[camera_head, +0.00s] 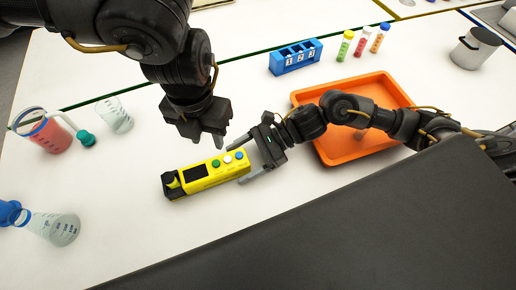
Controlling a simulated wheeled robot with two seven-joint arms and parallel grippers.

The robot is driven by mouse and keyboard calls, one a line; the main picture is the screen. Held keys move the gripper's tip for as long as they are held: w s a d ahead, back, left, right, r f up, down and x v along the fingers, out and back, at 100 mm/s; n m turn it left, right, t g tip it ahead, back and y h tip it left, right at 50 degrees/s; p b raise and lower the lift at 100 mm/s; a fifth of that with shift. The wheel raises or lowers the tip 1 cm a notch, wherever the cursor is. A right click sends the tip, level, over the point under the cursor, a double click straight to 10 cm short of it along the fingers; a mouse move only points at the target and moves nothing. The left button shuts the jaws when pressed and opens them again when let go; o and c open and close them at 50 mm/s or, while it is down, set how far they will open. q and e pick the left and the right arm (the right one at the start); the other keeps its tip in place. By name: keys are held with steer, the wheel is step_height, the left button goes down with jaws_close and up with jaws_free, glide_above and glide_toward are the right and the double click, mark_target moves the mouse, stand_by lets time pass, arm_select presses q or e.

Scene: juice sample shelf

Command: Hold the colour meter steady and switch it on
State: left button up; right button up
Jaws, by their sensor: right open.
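The colour meter (206,175) is a yellow box lying on the white table. It has a dark screen, a black part at its left end, and green, white and blue buttons on top. My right gripper (246,160) is open at the meter's right end, with one finger on each side of that end; I cannot tell whether they touch it. My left gripper (205,140) points down above and behind the meter. Its two fingertips show apart with nothing between them, and it looks clear of the buttons.
An orange tray (343,151) lies under my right forearm. A blue numbered rack (296,58) and several capped sample tubes (361,44) stand behind it. A red-filled jug (43,132), a clear beaker (115,115) and a flask (57,229) stand left. A grey-white canister (475,48) stands far right.

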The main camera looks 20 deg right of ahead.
steer(key=shift+x, duration=1.2)
steer(key=shift+c, duration=0.5)
steer(key=c, duration=1.2)
arm_select(q)
jaws_close()
